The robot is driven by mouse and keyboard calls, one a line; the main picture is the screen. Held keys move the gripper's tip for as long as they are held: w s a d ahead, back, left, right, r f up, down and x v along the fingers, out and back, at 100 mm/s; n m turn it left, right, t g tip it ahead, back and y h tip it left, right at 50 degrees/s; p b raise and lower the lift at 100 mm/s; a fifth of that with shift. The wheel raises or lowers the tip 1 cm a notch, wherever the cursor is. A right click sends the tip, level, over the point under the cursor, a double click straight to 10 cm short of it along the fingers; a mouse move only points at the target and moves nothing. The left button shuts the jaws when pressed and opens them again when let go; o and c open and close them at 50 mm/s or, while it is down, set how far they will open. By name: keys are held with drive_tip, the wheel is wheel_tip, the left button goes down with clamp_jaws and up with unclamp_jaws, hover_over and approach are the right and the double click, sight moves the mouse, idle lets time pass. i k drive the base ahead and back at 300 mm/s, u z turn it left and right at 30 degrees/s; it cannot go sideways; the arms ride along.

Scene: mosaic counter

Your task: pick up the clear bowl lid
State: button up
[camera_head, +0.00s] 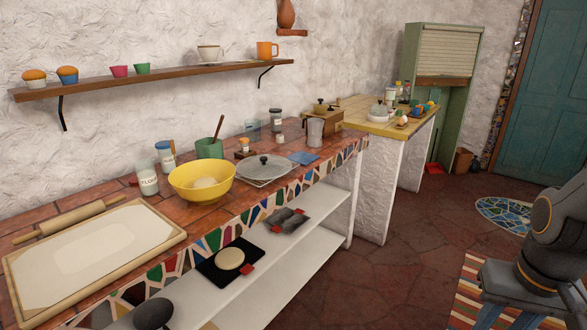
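A round, see-through lid with a dark knob (264,168) lies on the tiled counter, right of the yellow bowl. It seems to rest on a pale rack or cloth (242,180), whose edge shows around it; I cannot tell which. The yellow bowl (202,187) stands uncovered with a pale lump, likely dough, inside. Part of my arm (560,215) shows at the right edge, over the floor and well away from the counter. I cannot make out my gripper's fingers in this view.
A green pot with a spoon (209,149) stands behind the bowl. A blue cloth (303,158) and a clear jug (314,132) are right of the lid. A pastry board (90,255) fills the left counter. Open shelves (300,245) lie below. The floor (400,260) ahead is mostly clear.

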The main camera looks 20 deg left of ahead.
sight(263, 167)
drive_tip(key=z, duration=0.15)
drive_tip(key=i, duration=1.1)
drive_tip(key=u, duration=0.3)
drive_tip(key=i, duration=0.8)
drive_tip(key=u, duration=1.65)
drive_tip(key=i, duration=1.05)
drive_tip(key=u, duration=0.3)
